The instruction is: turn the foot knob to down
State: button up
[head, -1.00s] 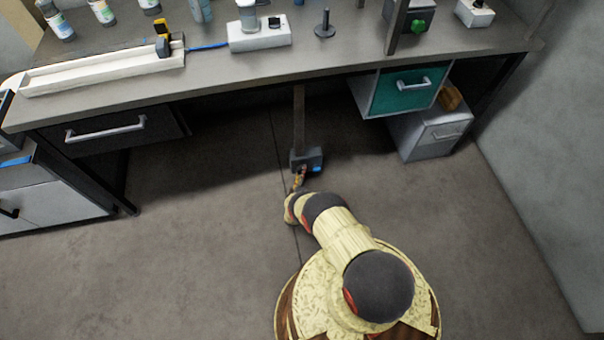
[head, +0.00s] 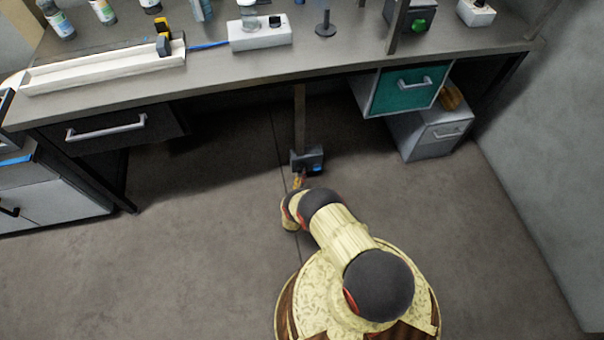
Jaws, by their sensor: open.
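A small dark box (head: 307,158) sits low under the workbench, at the foot of a brown upright post. It has a blue patch (head: 316,168) on its front right side. The foot knob itself is not clearly visible; my gripper and wrist may cover it. My gripper (head: 299,180) is just in front of the box's lower left front. It looks small and is partly hidden by my wrist. I cannot tell from this view whether it touches the box. Nothing shows held in it.
The workbench (head: 250,75) spans above, with its front edge over the box. A teal drawer (head: 404,90) and a grey cabinet (head: 430,135) stand to the right. A dark drawer (head: 110,130) hangs at the left. The floor (head: 190,240) around is clear.

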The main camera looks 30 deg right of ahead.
jog(key=v, duration=0.8)
jog(key=shift+a, duration=0.15)
jog(key=shift+s, duration=0.15)
